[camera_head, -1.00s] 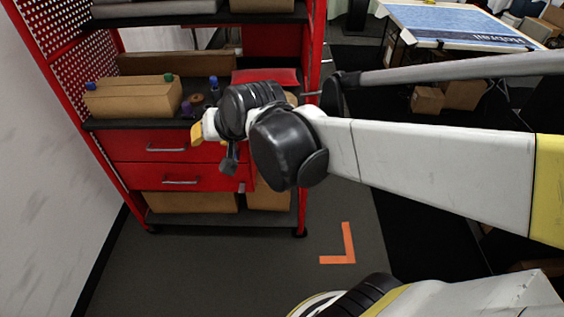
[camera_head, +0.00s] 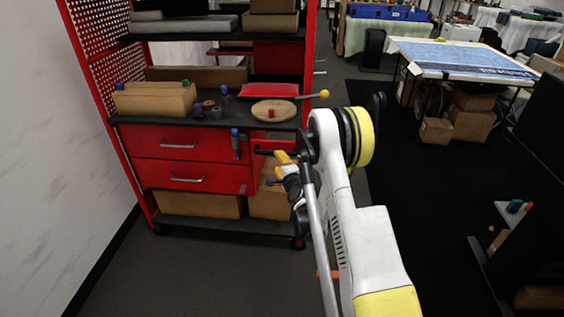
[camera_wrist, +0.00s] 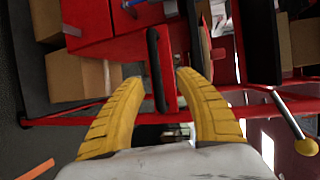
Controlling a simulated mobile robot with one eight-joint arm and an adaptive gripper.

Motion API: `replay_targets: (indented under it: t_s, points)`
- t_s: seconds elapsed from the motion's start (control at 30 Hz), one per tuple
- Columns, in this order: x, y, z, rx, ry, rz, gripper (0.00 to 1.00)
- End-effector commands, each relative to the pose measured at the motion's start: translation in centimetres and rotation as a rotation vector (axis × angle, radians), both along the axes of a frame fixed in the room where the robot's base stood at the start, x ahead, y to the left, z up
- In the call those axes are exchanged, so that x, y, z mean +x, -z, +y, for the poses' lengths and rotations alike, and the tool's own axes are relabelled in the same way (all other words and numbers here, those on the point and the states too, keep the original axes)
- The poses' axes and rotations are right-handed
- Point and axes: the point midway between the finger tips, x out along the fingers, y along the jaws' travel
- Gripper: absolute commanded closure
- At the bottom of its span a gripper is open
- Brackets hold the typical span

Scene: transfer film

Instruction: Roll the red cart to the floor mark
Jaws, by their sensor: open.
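The red cart (camera_head: 196,144) is a tall rack with shelves, two drawers and casters, standing by the left wall. A black handle (camera_wrist: 154,62) on a red panel of the cart shows in the wrist view. My gripper (camera_head: 284,160) is at the cart's right side. In the wrist view my gripper (camera_wrist: 161,77) is open, its yellow fingers either side of the handle's lower part; contact cannot be told. The orange floor mark (camera_wrist: 35,169) shows at lower left there. In the head view my arm hides most of the mark.
A rod with a yellow knob (camera_head: 324,94) sticks out from the cart's right side, above my gripper. Boxes, small bottles and a round wooden board (camera_head: 274,110) sit on the cart. A blue-topped table (camera_head: 465,57) stands behind right. Dark floor lies open between.

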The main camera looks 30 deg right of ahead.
Motion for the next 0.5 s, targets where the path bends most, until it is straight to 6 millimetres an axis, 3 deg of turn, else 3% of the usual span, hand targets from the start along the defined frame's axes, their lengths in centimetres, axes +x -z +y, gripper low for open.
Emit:
replay_targets:
  t_s: [0.23, 0.5]
  points:
    - [1.2, 1.7, -0.9, 0.029, 0.019, -0.019, 0.59]
    - [6.3, 2.8, -1.9, 0.027, 0.019, -0.019, 0.59]
